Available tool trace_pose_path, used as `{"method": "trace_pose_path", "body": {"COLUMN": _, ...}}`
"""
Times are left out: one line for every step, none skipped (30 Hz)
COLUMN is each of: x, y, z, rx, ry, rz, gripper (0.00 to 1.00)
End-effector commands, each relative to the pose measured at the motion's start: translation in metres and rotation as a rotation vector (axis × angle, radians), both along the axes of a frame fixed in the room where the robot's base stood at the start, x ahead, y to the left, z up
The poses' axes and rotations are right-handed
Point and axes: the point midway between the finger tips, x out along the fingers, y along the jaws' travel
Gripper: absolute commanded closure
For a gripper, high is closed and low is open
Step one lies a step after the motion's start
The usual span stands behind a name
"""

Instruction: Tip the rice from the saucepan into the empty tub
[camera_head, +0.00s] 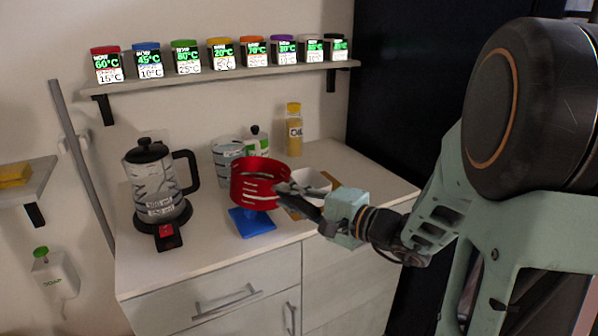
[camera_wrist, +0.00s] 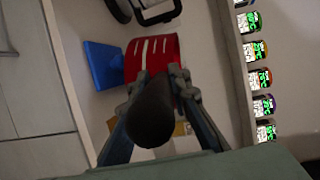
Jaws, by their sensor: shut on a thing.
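A red saucepan (camera_head: 258,186) with pale bands on its side is near the middle of the counter, above or at the back of a flat blue square (camera_head: 253,224); I cannot tell if they touch. It also shows in the wrist view (camera_wrist: 152,52). My gripper (camera_head: 301,194) is shut on its dark handle, which sits between the two fingers in the wrist view (camera_wrist: 151,112). A white tub (camera_head: 312,182) stands just right of the saucepan, partly hidden behind my gripper. Rice is not clear in either view, and the tub's inside is mostly hidden.
A kettle-like glass jug (camera_head: 152,180) with a black lid stands left. A striped cup (camera_head: 226,160), a green-labelled container (camera_head: 257,142) and an oil bottle (camera_head: 294,130) stand behind. Dispensers line the shelf (camera_head: 230,77) above. The right counter end is clear.

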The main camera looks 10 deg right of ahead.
Motion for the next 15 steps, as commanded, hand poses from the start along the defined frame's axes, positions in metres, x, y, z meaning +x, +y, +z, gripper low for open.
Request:
{"method": "trace_pose_path", "body": {"x": 0.002, "y": -0.003, "z": 0.004, "rx": 0.027, "ry": 0.007, "rz": -0.001, "gripper": 1.0}}
{"method": "trace_pose_path", "body": {"x": 0.003, "y": -0.005, "z": 0.004, "rx": 0.041, "ry": 0.012, "rz": -0.001, "gripper": 1.0}}
{"method": "trace_pose_path", "body": {"x": 0.003, "y": -0.007, "z": 0.003, "rx": 0.059, "ry": 0.019, "rz": -0.001, "gripper": 1.0}}
{"method": "trace_pose_path", "body": {"x": 0.004, "y": -0.009, "z": 0.003, "rx": 0.073, "ry": 0.024, "rz": -0.001, "gripper": 1.0}}
{"method": "trace_pose_path", "body": {"x": 0.005, "y": -0.011, "z": 0.003, "rx": 0.085, "ry": 0.029, "rz": -0.001, "gripper": 1.0}}
{"method": "trace_pose_path", "body": {"x": 0.006, "y": -0.013, "z": 0.002, "rx": 0.104, "ry": 0.036, "rz": -0.001, "gripper": 1.0}}
{"method": "trace_pose_path", "body": {"x": 0.006, "y": -0.014, "z": 0.002, "rx": 0.119, "ry": 0.04, "rz": -0.001, "gripper": 1.0}}
{"method": "trace_pose_path", "body": {"x": 0.007, "y": -0.016, "z": 0.001, "rx": 0.133, "ry": 0.047, "rz": -0.001, "gripper": 1.0}}
{"method": "trace_pose_path", "body": {"x": 0.008, "y": -0.018, "z": 0.001, "rx": 0.151, "ry": 0.053, "rz": -0.001, "gripper": 1.0}}
{"method": "trace_pose_path", "body": {"x": 0.008, "y": -0.02, "z": 0.0, "rx": 0.165, "ry": 0.059, "rz": -0.001, "gripper": 1.0}}
{"method": "trace_pose_path", "body": {"x": 0.009, "y": -0.021, "z": 0.0, "rx": 0.178, "ry": 0.063, "rz": -0.001, "gripper": 1.0}}
{"method": "trace_pose_path", "body": {"x": 0.01, "y": -0.024, "z": -0.001, "rx": 0.196, "ry": 0.072, "rz": -0.002, "gripper": 1.0}}
{"method": "trace_pose_path", "body": {"x": 0.01, "y": -0.025, "z": -0.001, "rx": 0.21, "ry": 0.076, "rz": 0.0, "gripper": 1.0}}
{"method": "trace_pose_path", "body": {"x": 0.011, "y": -0.027, "z": -0.001, "rx": 0.227, "ry": 0.082, "rz": -0.001, "gripper": 1.0}}
{"method": "trace_pose_path", "body": {"x": 0.012, "y": -0.03, "z": -0.002, "rx": 0.244, "ry": 0.089, "rz": -0.001, "gripper": 1.0}}
